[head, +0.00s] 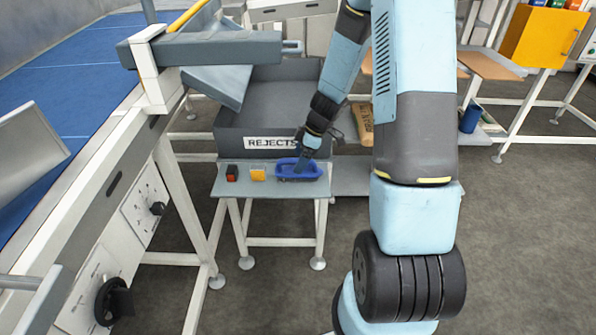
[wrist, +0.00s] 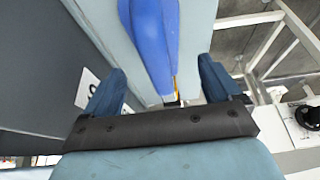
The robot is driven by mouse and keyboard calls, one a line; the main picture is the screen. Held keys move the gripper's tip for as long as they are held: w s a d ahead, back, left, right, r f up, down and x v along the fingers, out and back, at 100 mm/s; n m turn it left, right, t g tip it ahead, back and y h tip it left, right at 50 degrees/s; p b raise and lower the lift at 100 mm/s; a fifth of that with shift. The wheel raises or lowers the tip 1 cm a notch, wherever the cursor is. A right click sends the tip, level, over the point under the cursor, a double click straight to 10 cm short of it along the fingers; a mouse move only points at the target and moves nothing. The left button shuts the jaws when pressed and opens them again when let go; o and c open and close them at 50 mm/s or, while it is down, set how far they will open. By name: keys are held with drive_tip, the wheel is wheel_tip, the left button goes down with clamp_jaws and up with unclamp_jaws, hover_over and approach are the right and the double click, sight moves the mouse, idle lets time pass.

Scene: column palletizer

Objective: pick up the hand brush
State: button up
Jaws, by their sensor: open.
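The hand brush is a blue, elongated thing (head: 286,172) on the right part of a small grey table (head: 245,188). In the wrist view, a long blue body (wrist: 152,40) narrows toward my gripper, with a little yellow and dark at its near end. My gripper (head: 303,162) points down at the brush and hides part of it in the head view. In the wrist view, my gripper (wrist: 163,88) is open, with its two blue fingers apart on either side of the brush's near end. I cannot tell how high the fingertips are above the table.
A red and black block (head: 232,173) and a yellow block (head: 258,175) stand left of the brush. A grey bin labelled REJECTS (head: 235,127) is right behind the table. A blue conveyor (head: 85,70) runs along the left. The floor at the front is clear.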

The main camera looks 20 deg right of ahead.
drive_tip(key=shift+d+x, duration=0.15)
drive_tip(key=shift+x, duration=0.9)
drive_tip(key=shift+d+x, duration=0.1)
drive_tip(key=shift+x, duration=0.95)
drive_tip(key=shift+c, duration=0.2)
drive_tip(key=c, duration=1.2)
